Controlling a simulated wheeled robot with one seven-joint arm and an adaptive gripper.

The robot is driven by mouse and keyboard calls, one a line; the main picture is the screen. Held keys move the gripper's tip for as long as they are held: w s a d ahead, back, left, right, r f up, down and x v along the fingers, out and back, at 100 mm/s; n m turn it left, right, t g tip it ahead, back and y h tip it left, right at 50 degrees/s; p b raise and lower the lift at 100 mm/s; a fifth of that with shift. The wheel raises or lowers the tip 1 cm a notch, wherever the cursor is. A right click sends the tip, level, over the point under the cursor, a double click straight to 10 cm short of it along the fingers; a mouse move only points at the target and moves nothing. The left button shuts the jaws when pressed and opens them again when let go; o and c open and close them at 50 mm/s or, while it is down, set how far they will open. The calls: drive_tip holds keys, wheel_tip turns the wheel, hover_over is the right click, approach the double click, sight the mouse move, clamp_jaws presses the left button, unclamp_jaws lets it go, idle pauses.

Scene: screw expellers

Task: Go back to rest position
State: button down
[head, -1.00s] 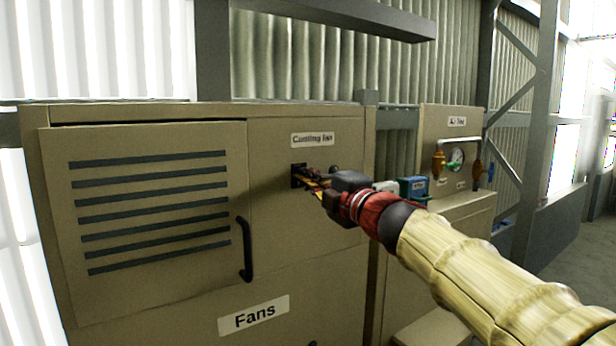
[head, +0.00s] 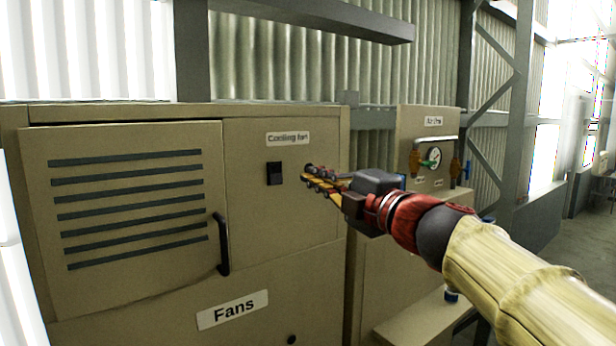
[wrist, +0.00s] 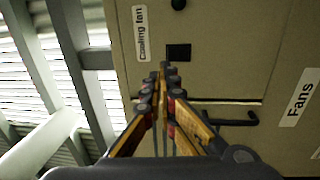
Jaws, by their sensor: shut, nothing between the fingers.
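My gripper (head: 309,179) is shut and empty in the head view, in front of the beige Fans cabinet (head: 280,250). Its fingertips point left, apart from the black rocker switch (head: 274,173) and to its right. The switch sits under the "Cooling fan" label (head: 288,138). In the wrist view the closed fingers (wrist: 163,75) reach up toward the black switch (wrist: 179,52). My arm comes in from the lower right of the head view.
A vented door (head: 130,200) with a black handle (head: 221,245) is at the left. An air panel with a gauge (head: 434,156) stands behind my gripper at the right. A grey beam (head: 310,25) crosses above. Open floor (head: 560,270) lies at far right.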

drive_tip(key=shift+s+d+r, duration=0.1)
drive_tip(key=shift+s+d, duration=0.05)
drive_tip(key=shift+s, duration=0.05)
